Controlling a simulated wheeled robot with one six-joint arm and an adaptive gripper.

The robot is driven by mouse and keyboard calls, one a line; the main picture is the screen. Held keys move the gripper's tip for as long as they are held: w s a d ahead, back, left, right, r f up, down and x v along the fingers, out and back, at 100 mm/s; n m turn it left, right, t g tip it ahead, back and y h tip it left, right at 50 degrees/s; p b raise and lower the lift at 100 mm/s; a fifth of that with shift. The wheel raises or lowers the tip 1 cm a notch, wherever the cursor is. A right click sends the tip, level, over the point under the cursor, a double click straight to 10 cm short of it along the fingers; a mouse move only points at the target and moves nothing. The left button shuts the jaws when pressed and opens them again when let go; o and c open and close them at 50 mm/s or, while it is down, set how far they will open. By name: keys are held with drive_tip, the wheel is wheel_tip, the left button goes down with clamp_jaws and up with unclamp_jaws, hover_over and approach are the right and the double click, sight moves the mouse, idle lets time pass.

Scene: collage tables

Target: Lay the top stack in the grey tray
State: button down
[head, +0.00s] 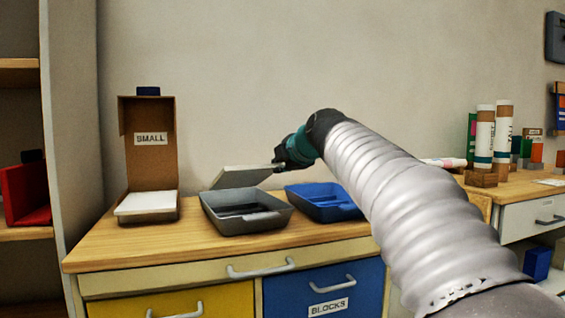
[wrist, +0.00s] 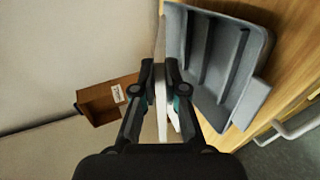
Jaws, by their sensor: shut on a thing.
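My gripper (head: 282,158) is shut on a thin white stack (head: 243,177) and holds it by its right edge above the grey tray (head: 221,221). The stack is tilted a little and does not touch the tray. In the wrist view, my gripper (wrist: 160,72) pinches the stack (wrist: 161,118), seen edge-on, with the grey tray (wrist: 246,88) beside it. The tray shows ribs on its floor and looks empty. Another white stack (head: 147,204) lies in the brown holder marked SMALL (head: 151,165) at the left.
A blue tray (head: 320,203) stands close to the right of the grey tray. The wooden table top (head: 110,240) is bare in front of the holder. White tubes (head: 485,135) and small blocks stand on the table at the right. A shelf with a red item (head: 27,192) is at the far left.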

drive_tip(key=shift+w+a+f+b, duration=0.15)
drive_tip(key=shift+w+f+b, duration=0.25)
drive_tip(key=shift+f, duration=0.3)
drive_tip(key=shift+w+a+f+b, duration=0.15)
drive_tip(key=shift+w+f+b, duration=0.15)
drive_tip(key=shift+f+b, duration=0.3)
drive_tip(key=shift+w+a+f+b, duration=0.15)
drive_tip(key=shift+w+f+b, duration=0.2)
drive_tip(key=shift+f, duration=0.4)
drive_tip(key=c, duration=1.2)
unclamp_jaws()
drive_tip(key=shift+o, duration=0.5)
drive_tip(key=shift+f, duration=0.1)
drive_tip(key=o, duration=0.4)
